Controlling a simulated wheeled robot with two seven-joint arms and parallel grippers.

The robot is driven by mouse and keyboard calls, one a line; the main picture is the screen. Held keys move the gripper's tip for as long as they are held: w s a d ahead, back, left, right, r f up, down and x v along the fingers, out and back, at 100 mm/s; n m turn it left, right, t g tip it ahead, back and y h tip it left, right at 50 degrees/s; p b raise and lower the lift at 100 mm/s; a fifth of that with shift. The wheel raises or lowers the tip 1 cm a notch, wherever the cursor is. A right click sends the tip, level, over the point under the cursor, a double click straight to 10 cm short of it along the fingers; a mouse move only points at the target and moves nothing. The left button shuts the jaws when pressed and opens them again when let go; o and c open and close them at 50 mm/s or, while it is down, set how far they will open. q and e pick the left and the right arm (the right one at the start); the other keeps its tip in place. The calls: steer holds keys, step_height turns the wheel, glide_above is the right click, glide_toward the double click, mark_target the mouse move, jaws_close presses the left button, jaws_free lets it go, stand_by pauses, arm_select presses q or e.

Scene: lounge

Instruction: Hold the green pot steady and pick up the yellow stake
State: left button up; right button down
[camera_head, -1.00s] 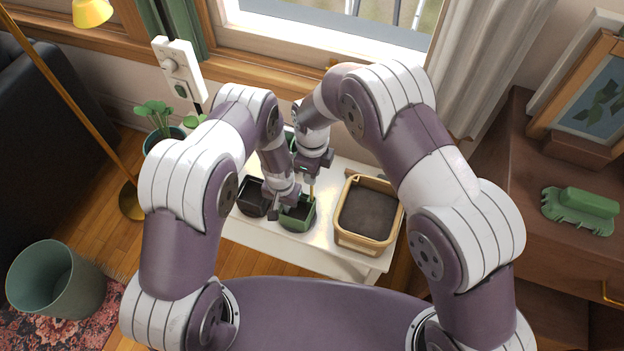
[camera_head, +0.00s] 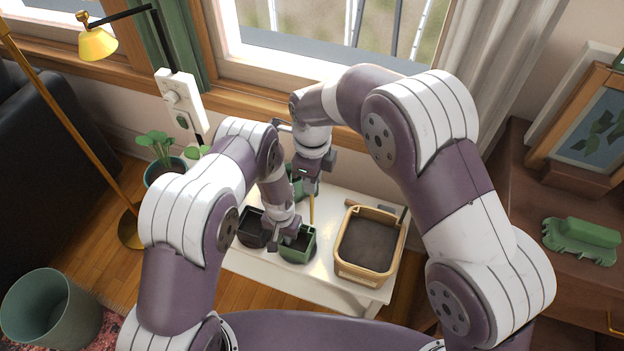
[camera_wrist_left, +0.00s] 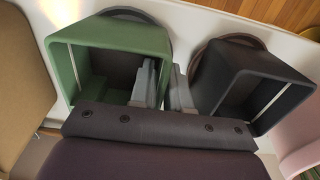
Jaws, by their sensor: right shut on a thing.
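The green pot (camera_head: 308,249) stands on the white table; it also shows in the left wrist view (camera_wrist_left: 66,75). My left gripper (camera_wrist_left: 165,85) has one finger inside the pot and one outside, astride the wall on the black pot's side. Whether the fingers press on the wall is unclear. My right gripper (camera_head: 309,188) is shut on the yellow stake (camera_head: 311,208), above and behind the green pot. The stake hangs roughly upright, its lower end near the pot's back rim. Whether it clears the rim fully is hard to tell.
A black pot (camera_head: 250,236) stands left of the green pot, close beside it. A tan tray of soil (camera_head: 345,268) stands to the right, with a dark handle (camera_head: 403,214) by its back corner. Another green container (camera_head: 297,187) is partly hidden behind my right gripper.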

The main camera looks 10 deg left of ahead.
arm_select(q)
steer(key=shift+o, duration=1.2)
steer(key=shift+r, duration=0.1)
